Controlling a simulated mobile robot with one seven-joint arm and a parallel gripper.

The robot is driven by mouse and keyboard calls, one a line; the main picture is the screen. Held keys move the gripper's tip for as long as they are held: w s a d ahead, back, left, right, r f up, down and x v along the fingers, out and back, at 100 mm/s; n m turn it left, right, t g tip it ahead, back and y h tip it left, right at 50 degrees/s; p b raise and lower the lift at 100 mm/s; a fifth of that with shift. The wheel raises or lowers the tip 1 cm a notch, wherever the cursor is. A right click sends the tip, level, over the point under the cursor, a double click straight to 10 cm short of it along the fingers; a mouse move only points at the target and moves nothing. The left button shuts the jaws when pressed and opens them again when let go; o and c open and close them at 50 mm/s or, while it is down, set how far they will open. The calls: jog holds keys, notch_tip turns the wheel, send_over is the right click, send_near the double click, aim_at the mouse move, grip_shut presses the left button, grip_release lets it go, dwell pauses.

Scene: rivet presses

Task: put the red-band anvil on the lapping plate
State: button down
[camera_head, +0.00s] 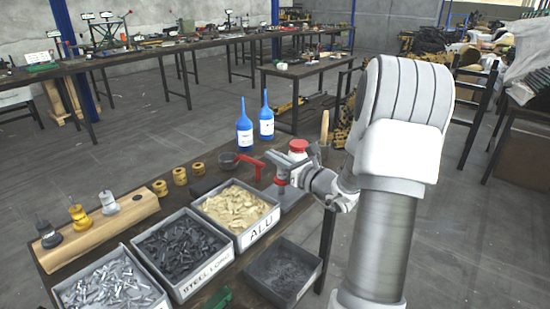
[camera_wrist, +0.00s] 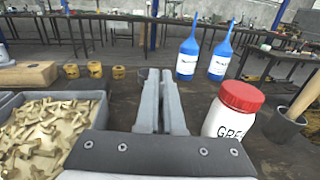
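My gripper (camera_head: 284,165) is over the right part of the workbench, beside the red-lidded jar. In the wrist view its grey fingers (camera_wrist: 163,82) lie close together, and no object shows clearly between them. In the head view a small grey upright piece with a red band (camera_head: 280,181), which looks like the red-band anvil, shows just below the fingers. I cannot tell whether it is gripped or standing. A flat grey plate (camera_head: 294,198), likely the lapping plate, lies under and right of it, partly hidden by my arm.
A wooden block (camera_head: 130,212) holds several anvils at left. Bins of fasteners (camera_head: 262,228) fill the front. The jar (camera_wrist: 232,118), blue bottles (camera_head: 245,130), a dark bowl (camera_head: 228,161), a red tool (camera_head: 252,164) and yellow spools (camera_head: 180,176) stand nearby.

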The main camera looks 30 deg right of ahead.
jog(key=shift+f, duration=0.2)
jog(key=c, duration=1.1)
grip_release()
jog(key=shift+r, duration=0.1)
jog(key=shift+o, duration=0.2)
jog(key=shift+r, duration=0.1)
jog(key=s+d+p, duration=0.2)
jog(key=s, duration=1)
